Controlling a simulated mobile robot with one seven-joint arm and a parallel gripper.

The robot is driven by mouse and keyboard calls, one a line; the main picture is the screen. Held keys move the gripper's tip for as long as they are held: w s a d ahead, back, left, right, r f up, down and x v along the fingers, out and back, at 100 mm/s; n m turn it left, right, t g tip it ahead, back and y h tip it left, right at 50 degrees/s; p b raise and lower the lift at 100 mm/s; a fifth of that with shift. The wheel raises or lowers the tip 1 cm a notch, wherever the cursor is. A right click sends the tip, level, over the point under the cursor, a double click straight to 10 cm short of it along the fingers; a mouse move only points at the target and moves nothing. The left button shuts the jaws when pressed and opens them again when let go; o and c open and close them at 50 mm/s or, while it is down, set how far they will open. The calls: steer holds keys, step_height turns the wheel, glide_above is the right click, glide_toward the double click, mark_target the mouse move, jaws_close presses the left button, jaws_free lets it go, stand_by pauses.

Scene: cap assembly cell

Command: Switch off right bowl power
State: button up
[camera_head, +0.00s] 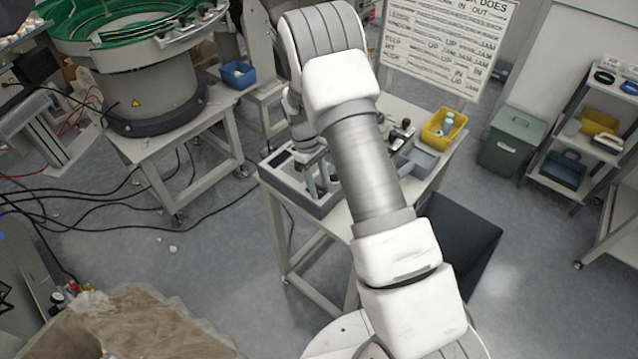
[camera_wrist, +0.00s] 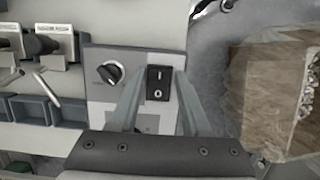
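A black rocker switch (camera_wrist: 159,82) with "I" above and "O" below sits on a grey and white control panel (camera_wrist: 103,98) in the wrist view. I cannot tell which side is pressed. A black rotary knob (camera_wrist: 110,73) is to its left. My gripper (camera_wrist: 160,76) is open, with its two fingers apart on either side of the switch in the picture and nothing between them. Contact cannot be told. In the head view the same work table (camera_head: 349,229) carries a grey control box (camera_head: 291,190), and my arm largely hides the gripper. A green-lined bowl feeder (camera_head: 160,85) stands at left.
Grey trays and small levers (camera_wrist: 47,45) lie left of the panel. A wrapped brown box (camera_wrist: 275,95) is at right. In the head view, a yellow bin (camera_head: 443,128) sits on the table, a shelf (camera_head: 585,130) stands right, and cables cross the floor at left.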

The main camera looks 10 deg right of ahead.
steer(key=shift+o, duration=0.8)
steer(key=v, duration=1.7)
steer(key=shift+r, duration=0.25)
steer(key=s+d+r+m+t+y, duration=0.1)
steer(key=s+d+r+m+t, duration=0.2)
steer(key=s+r, duration=1.05)
steer(key=s+r+m+t, duration=0.2)
steer(key=s+m+t, duration=0.2)
steer(key=s, duration=1.2)
steer(key=shift+s+a+r+t+y, duration=0.3)
steer(key=shift+a+t+y, duration=0.1)
steer(key=shift+t, duration=0.1)
